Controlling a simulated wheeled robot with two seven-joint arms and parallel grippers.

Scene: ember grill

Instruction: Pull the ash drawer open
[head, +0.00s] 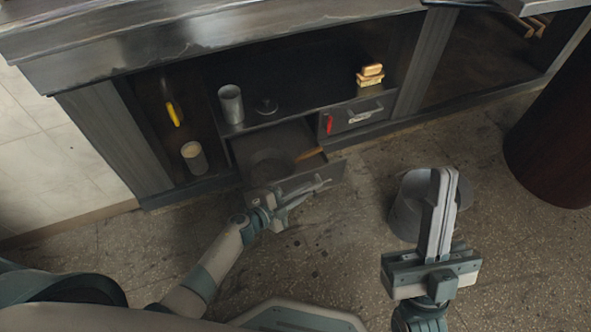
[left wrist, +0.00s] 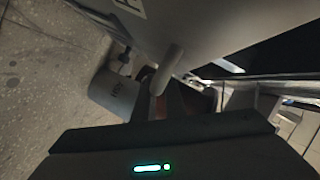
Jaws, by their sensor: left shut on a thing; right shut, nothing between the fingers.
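A wide dark drawer (head: 335,174) in the lower middle of the grill cabinet stands pulled out, with a round dark pan (head: 270,162) and a wooden-handled item (head: 309,153) inside. My left gripper (head: 312,188) is at the front of this drawer, shut on its handle, which the fingers mostly hide. In the left wrist view, the grey drawer front (left wrist: 205,28) and a rounded bar of the handle (left wrist: 168,68) show close up. My right gripper (head: 446,172) is shut and empty, raised over the floor at the right, away from the drawer.
A grey bucket (head: 404,208) stands on the floor behind my right gripper. A metal cup (head: 231,103) and a pale cup (head: 194,158) stand at left.

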